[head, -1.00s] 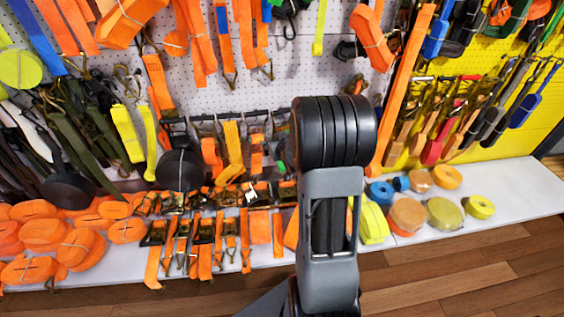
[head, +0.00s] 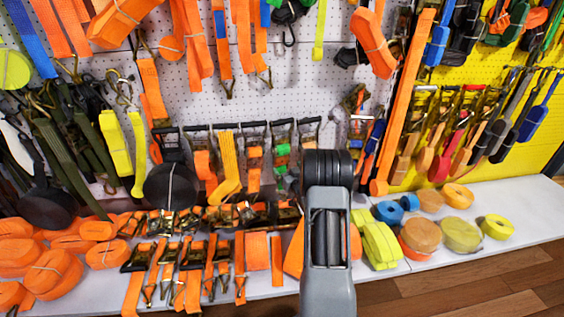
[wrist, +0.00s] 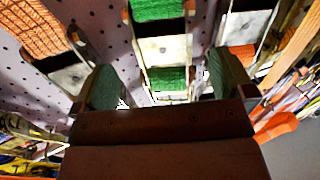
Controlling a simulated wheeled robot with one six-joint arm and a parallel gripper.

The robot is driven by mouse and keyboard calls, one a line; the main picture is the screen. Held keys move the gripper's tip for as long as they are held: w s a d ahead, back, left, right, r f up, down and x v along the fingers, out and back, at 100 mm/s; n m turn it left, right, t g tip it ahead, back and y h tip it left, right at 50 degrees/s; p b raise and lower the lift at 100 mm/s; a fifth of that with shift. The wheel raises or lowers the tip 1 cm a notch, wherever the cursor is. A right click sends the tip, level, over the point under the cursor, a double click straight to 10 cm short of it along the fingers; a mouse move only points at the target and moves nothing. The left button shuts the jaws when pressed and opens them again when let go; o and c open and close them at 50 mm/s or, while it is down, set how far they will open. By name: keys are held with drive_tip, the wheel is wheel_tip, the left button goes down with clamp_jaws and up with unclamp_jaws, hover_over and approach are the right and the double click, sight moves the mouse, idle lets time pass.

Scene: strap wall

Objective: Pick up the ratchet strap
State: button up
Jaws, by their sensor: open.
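In the head view, a row of ratchet straps hangs on the white pegboard. One has green webbing (head: 282,150), and its neighbours have orange webbing (head: 253,160). In the wrist view, a ratchet strap with green webbing (wrist: 160,50) and a metal frame is straight ahead. My gripper (wrist: 163,88) is open, with one finger on each side of the lower part of this strap's outline. I cannot tell whether either finger touches it. Orange-webbed ratchets (wrist: 30,30) show to the left and right. In the head view my arm hides my gripper.
A white shelf (head: 535,205) runs below the pegboard. It holds orange strap rolls (head: 50,270), a row of more ratchets and several yellow, blue and orange rolls (head: 460,235). A long orange strap (head: 405,110) and a black pan-like disc (head: 170,186) hang beside the row.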

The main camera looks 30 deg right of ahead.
sight(284, 165)
drive_tip(key=w, duration=0.1)
drive_tip(key=w+b, duration=0.1)
drive_tip(key=w, duration=0.1)
drive_tip(key=w+d+b, duration=0.1)
drive_tip(key=shift+w+f, duration=0.3)
drive_tip(key=shift+w, duration=0.1)
drive_tip(key=shift+w+d+r, duration=0.1)
drive_tip(key=shift+w, duration=0.5)
drive_tip(key=c, duration=1.5)
drive_tip(key=shift+r, duration=0.2)
drive_tip(key=shift+c, duration=0.3)
